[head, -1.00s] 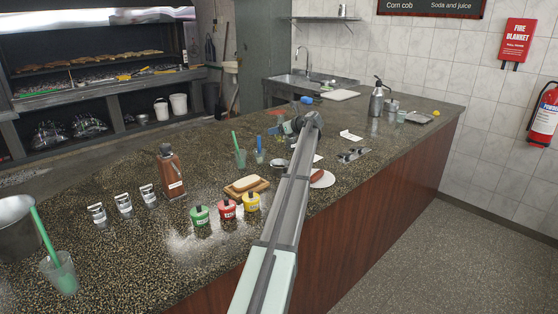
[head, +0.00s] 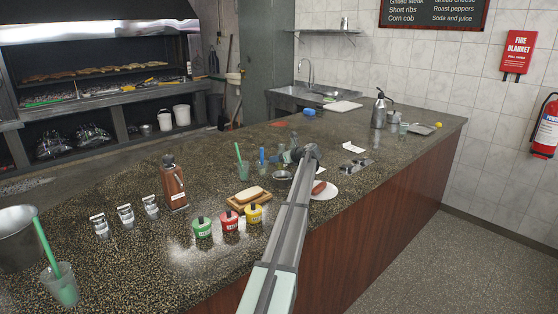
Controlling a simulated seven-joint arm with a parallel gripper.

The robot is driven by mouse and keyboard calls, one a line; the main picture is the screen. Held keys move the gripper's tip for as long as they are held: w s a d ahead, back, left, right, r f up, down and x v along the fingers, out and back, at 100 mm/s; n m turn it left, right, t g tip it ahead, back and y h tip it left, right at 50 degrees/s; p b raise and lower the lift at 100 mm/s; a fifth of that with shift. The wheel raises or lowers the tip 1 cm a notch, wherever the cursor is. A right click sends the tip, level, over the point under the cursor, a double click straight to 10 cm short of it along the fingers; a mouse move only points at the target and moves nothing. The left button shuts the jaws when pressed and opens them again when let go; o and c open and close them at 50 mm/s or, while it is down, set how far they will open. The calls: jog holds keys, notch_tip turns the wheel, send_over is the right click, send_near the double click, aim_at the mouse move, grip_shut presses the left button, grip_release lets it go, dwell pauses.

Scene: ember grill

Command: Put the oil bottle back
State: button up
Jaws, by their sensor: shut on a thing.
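My gripper (head: 291,156) is at the far end of my arm, low over the middle of the counter. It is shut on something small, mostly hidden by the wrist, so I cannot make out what. A brown bottle (head: 173,185) with a dark cap and white label stands upright at left centre, apart from my gripper. I cannot tell which of these is the oil bottle.
Green (head: 202,228), red (head: 229,222) and yellow (head: 254,214) pots stand left of my arm, before a board with bread (head: 249,195). A plate with a sausage (head: 322,191) lies right of the arm. Cups stand nearby. The right front counter is clear.

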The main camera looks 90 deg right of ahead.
jog(key=shift+f, duration=0.35)
jog(key=o, duration=1.2)
jog(key=shift+f, duration=0.15)
jog(key=shift+r, duration=0.2)
jog(key=v, duration=1.2)
jog(key=shift+d, duration=0.1)
